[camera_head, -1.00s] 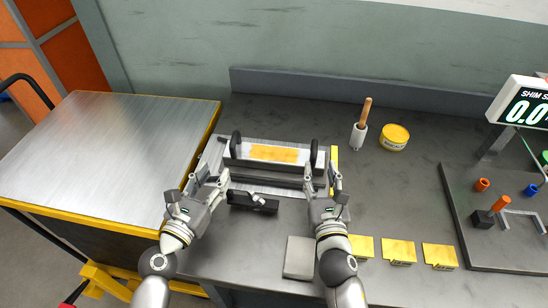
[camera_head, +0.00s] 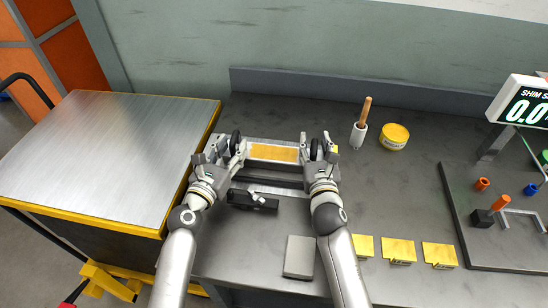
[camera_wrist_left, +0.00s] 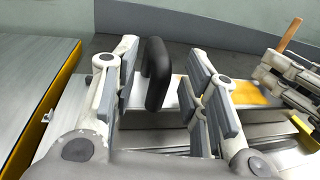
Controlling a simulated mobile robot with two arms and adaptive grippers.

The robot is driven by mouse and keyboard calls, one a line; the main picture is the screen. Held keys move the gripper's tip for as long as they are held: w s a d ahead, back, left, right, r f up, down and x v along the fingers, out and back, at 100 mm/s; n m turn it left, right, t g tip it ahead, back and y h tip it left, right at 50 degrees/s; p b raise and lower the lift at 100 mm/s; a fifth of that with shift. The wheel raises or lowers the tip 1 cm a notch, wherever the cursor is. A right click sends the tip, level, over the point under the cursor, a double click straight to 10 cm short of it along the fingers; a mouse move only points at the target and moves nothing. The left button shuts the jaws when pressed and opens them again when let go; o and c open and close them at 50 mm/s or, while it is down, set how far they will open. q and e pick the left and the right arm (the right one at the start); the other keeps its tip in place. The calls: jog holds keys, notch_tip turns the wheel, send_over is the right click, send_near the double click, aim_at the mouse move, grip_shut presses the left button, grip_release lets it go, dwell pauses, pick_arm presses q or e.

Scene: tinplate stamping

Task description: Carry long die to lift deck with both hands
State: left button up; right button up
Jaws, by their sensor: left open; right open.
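The long die (camera_head: 272,153) is a silver bar with a yellow top patch, lying across a metal plate on the bench. It has a black loop handle at each end. My left gripper (camera_head: 233,146) is open at the left handle; in the left wrist view the black handle (camera_wrist_left: 157,72) stands between its spread fingers (camera_wrist_left: 160,85). My right gripper (camera_head: 323,150) is open at the right handle, which is partly hidden by the fingers. The lift deck (camera_head: 105,150) is a bare metal top with yellow edges, left of the bench.
A black clamp-like part (camera_head: 253,200) and a grey block (camera_head: 299,256) lie in front of the die. Several yellow shim packs (camera_head: 398,251) lie at front right. A brush (camera_head: 361,125) and a yellow tin (camera_head: 395,136) stand at back right.

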pick_arm(q)
jog(key=shift+w+d, duration=0.2)
jog(key=shift+w, duration=0.15)
pick_arm(e)
jog(key=shift+w, duration=0.4)
pick_arm(q)
grip_shut()
pick_arm(e)
grip_shut()
jog(key=shift+a, duration=0.1)
